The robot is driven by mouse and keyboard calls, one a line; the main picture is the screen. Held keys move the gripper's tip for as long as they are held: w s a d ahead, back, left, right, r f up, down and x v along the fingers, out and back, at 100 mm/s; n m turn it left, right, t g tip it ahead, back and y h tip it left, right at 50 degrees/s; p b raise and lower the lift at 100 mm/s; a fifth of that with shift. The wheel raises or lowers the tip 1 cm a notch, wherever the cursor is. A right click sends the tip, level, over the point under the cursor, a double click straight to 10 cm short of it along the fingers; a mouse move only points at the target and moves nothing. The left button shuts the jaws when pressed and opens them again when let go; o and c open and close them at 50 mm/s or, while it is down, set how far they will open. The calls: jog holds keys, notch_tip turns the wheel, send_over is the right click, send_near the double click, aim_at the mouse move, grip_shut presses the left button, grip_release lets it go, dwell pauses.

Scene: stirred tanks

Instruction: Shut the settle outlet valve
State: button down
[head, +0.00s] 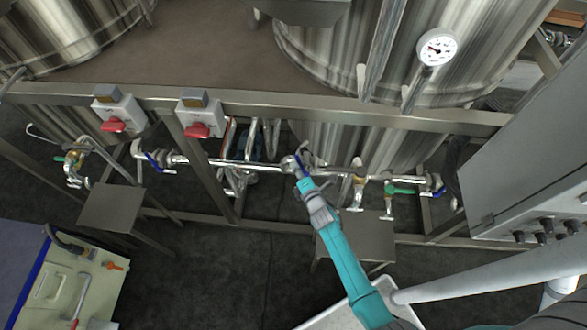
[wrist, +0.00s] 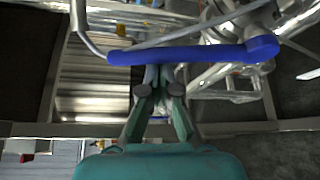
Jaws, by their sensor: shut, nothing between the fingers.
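A valve with a long blue lever (wrist: 195,52) lies across the upper middle of the wrist view, just beyond my gripper's fingertips. I see no label that marks it as the settle outlet valve. In the head view a blue lever (head: 302,169) shows on the pipe at the end of my teal arm, partly hidden by the gripper. My gripper (wrist: 158,92) is shut with nothing between its fingers, close to the lever's middle. I cannot tell whether they touch. My gripper (head: 304,186) also shows at the pipe in the head view.
Other valves sit along the pipe: a blue lever (head: 152,160) left, a green handle (head: 400,191) and a blue one (head: 439,190) right. Steel frame bars (head: 350,108) and tanks (head: 330,60) stand above. A grey cabinet (head: 530,160) is at right. Two red switches (head: 198,131) (head: 114,125) hang on the frame.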

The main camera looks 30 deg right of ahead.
jog(key=shift+s+d+r+m+t, duration=0.2)
jog(key=shift+s+d+m+t, duration=0.2)
jog(key=shift+d+m, duration=0.25)
dwell(0.3)
